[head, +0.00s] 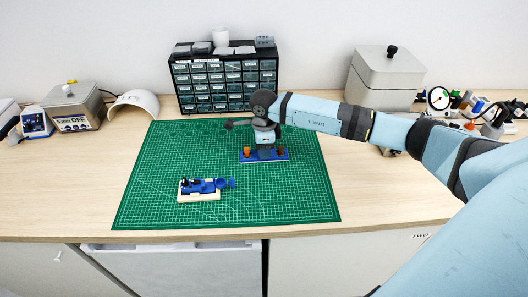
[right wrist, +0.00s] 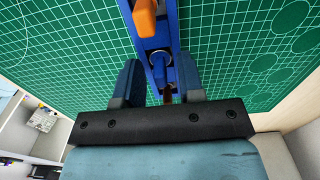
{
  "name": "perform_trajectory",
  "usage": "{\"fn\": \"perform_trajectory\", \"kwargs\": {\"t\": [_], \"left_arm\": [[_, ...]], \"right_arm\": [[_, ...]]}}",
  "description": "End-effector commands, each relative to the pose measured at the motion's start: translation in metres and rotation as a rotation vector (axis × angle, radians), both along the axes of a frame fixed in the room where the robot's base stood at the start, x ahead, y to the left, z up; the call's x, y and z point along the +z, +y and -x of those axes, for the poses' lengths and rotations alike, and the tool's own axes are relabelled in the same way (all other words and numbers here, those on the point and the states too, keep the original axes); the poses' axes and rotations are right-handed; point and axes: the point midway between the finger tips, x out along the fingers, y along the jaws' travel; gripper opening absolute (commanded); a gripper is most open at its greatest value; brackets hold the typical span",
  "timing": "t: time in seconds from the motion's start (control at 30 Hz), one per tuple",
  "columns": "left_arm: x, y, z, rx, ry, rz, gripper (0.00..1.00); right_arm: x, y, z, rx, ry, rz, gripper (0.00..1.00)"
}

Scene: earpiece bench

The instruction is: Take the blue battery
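On the green mat (head: 300,190) in the head view stands a blue holder (head: 277,156) with orange pieces at its ends. My right gripper (head: 264,146) is over the holder, pointing down. In the right wrist view its two fingers (right wrist: 159,68) are apart, one on each side of the holder (right wrist: 168,18). A small round silver-and-blue top (right wrist: 160,60) shows between the fingertips; it may be the blue battery, but I cannot tell for sure. An orange piece (right wrist: 145,18) stands in the holder beyond it. My left gripper is out of view.
A cream base with blue parts (head: 203,189) lies on the mat at front left. A dark drawer cabinet (head: 224,82) stands behind the mat. A grey box (head: 384,78) is at back right. The mat's front right is clear.

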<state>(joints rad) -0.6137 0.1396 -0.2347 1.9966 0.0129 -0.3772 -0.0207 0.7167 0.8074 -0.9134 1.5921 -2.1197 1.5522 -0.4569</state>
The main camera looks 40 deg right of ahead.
Motion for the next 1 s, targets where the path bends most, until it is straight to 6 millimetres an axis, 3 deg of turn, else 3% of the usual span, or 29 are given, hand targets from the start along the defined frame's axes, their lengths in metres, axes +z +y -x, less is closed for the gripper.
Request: {"fn": "perform_trajectory", "kwargs": {"t": [0.03, 0.13, 0.47, 0.67, 0.87, 1.0], "left_arm": [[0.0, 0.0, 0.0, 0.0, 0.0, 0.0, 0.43], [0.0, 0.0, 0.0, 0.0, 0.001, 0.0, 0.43], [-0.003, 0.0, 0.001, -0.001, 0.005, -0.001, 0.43], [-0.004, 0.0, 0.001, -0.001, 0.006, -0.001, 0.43], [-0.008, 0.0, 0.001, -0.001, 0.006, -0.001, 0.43], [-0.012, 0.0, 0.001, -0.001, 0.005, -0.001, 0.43]], "right_arm": [[0.0, 0.0, 0.0, 0.0, 0.0, 0.0, 0.23], [0.0, 0.0, 0.0, 0.0, 0.0, 0.0, 0.0], [0.001, 0.0, 0.0, 0.0, -0.001, 0.0, 0.0], [0.012, -0.001, -0.001, -0.001, -0.003, 0.001, 0.0], [0.047, 0.0, -0.001, 0.0, -0.005, 0.001, 0.0], [0.088, 0.0, -0.001, 0.001, -0.007, 0.0, 0.0]]}}
